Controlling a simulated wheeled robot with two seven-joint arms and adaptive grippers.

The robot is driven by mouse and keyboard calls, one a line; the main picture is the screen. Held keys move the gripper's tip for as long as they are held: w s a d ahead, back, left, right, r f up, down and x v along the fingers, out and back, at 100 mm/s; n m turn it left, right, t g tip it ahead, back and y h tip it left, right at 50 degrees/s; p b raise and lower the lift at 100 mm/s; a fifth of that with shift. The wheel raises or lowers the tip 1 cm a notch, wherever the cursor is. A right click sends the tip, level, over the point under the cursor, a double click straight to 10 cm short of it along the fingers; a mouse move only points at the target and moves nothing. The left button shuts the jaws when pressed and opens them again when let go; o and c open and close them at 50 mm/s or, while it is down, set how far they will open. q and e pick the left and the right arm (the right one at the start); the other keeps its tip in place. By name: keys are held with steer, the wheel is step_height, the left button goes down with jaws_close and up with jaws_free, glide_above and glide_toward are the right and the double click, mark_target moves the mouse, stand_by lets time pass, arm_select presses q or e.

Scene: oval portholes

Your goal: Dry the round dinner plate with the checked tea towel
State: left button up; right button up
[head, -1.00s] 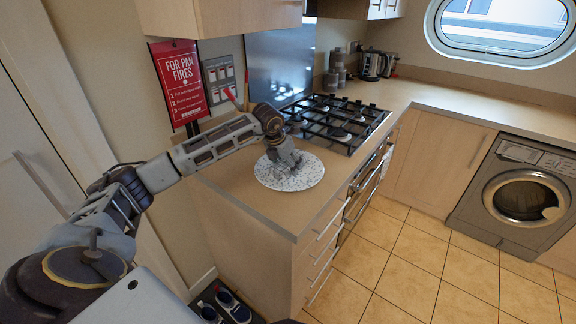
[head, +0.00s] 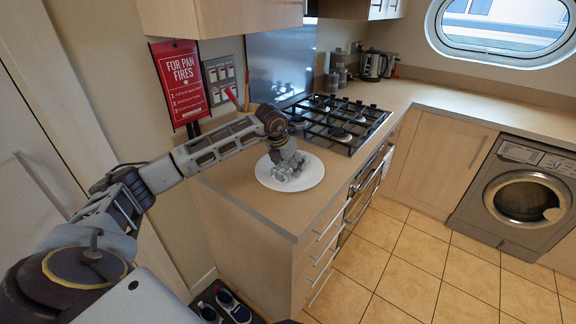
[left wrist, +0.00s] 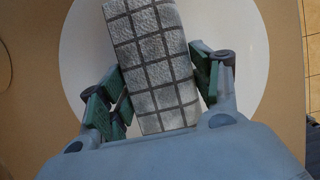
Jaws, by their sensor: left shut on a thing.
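The round dinner plate (head: 309,174) lies flat on the counter beside the hob. It looks plain white, with no specks showing. My left gripper (head: 288,172) is over the middle of the plate, pointing down. In the left wrist view the gripper (left wrist: 158,85) is shut on the checked tea towel (left wrist: 150,50), a folded grey and white bundle with dark lines. The plate (left wrist: 245,60) shows behind the towel there. Whether the towel touches the plate is hard to tell. My right gripper is out of view.
The black gas hob (head: 335,122) is just behind the plate. The counter's front edge (head: 290,232) is close in front. A red fire sign (head: 180,85) hangs on the wall.

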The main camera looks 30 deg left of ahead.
arm_select(q)
steer(key=shift+d, duration=0.2)
steer(key=shift+a+r+p, duration=0.2)
steer(key=shift+r+p, duration=1)
steer(key=shift+r, duration=0.9)
steer(key=shift+a+r+p, duration=0.15)
steer(key=shift+r+p, duration=1.05)
steer(key=shift+r, duration=0.9)
